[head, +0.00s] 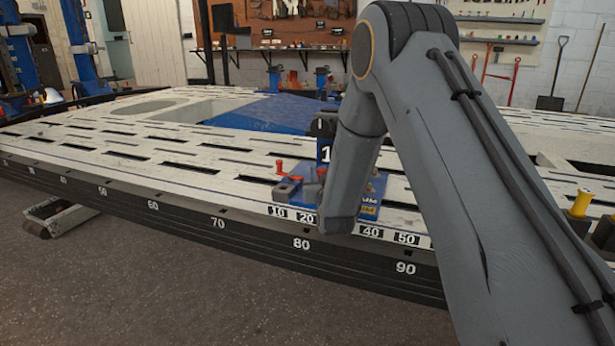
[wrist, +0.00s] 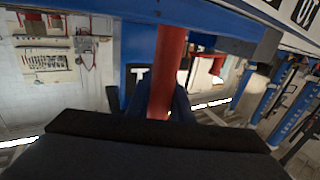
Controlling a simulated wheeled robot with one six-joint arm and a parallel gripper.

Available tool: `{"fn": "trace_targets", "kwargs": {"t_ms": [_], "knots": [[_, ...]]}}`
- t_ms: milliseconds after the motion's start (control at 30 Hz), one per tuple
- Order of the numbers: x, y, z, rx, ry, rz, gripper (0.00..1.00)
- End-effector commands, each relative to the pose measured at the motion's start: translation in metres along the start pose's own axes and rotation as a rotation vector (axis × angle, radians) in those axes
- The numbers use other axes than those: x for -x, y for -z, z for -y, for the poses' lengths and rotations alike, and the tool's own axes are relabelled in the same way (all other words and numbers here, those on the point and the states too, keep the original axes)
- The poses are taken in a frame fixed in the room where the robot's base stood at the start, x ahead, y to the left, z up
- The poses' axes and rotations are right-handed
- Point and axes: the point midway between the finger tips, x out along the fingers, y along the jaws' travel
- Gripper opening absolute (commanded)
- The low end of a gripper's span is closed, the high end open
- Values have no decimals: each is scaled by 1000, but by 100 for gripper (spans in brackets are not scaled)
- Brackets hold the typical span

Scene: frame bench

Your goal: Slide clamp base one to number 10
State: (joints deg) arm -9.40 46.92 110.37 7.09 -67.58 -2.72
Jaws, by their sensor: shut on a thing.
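Clamp base one (head: 372,190) is a blue base on the white bench near its front edge, with an upright blue post marked 1. A grey block and small red handles show at its left end, above the 10 and 20 plates. The number 10 plate (head: 278,212) is at the left of the row of numbers. My arm covers the middle of the clamp and the plate between 20 and 40. In the wrist view my gripper (wrist: 158,108) is shut on a red handle (wrist: 168,65); its fingertips are partly hidden. In the head view my gripper is hidden behind my arm.
The slotted white bench top (head: 120,145) is clear to the left of the clamp. Larger numbers run along the dark front rail (head: 250,240). Blue posts (head: 85,45) stand at the back left.

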Motion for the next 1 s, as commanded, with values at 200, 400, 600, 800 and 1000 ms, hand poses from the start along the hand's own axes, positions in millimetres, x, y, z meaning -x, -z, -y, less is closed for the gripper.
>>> {"fn": "trace_targets", "kwargs": {"t_ms": [200,400,600,800,1000], "knots": [[-2,-2,-3,2,-4,5,0],[-2,-2,0,2,0,4,0],[-3,-2,-3,2,-5,3,39],[-3,-1,-10,1,-14,3,39],[8,-1,-10,1,-14,5,39]]}}
